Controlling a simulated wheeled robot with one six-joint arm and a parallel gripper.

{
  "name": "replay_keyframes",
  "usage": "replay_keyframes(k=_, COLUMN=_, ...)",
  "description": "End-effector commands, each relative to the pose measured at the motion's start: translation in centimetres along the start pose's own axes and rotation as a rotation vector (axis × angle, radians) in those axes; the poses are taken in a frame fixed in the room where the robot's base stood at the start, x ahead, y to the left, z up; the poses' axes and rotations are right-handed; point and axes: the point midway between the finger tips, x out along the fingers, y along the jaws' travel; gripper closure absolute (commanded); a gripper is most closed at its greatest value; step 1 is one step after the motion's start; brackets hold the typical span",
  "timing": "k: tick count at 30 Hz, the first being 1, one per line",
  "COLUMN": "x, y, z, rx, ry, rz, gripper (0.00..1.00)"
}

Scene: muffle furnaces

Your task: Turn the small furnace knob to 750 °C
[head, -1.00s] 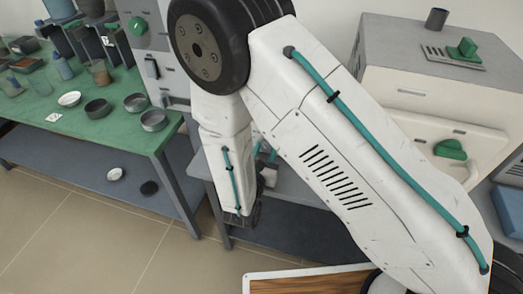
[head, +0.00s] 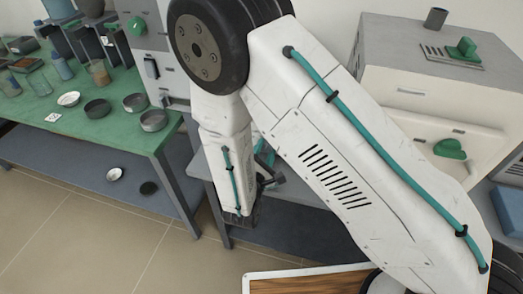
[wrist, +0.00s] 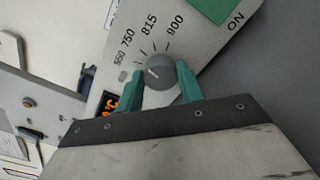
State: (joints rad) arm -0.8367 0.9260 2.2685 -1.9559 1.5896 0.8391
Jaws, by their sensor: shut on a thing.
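The small furnace knob (wrist: 160,73) is a round grey dial with a short white mark, seen in the wrist view. My gripper (wrist: 161,82) has its two teal fingers shut on the knob, one on each side. The mark points left and slightly up, toward the 550 and 750 side of the scale. I cannot tell exactly which tick it meets. The printed scale (wrist: 150,25) reads 550, 750, 815 and 900. In the head view, my arm hides the knob and fingers.
A green patch (wrist: 216,8) and the word ON lie beside the scale. An orange display (wrist: 109,103) is partly covered by my gripper. In the head view, a green bench (head: 60,140) with dishes stands left, and a large furnace (head: 415,95) with a green handle stands right.

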Motion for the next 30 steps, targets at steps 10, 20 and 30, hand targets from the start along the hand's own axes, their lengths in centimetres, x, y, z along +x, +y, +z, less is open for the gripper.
replay_keyframes(k=10, x=0.09, y=0.51, z=-0.18, rx=0.068, ry=0.002, rz=0.010, gripper=0.85)
replay_keyframes(k=20, x=0.09, y=0.54, z=-0.17, rx=0.070, ry=0.001, rz=0.010, gripper=0.85)
replay_keyframes(k=30, x=0.12, y=0.14, z=0.03, rx=0.064, ry=-0.001, rz=0.003, gripper=0.41)
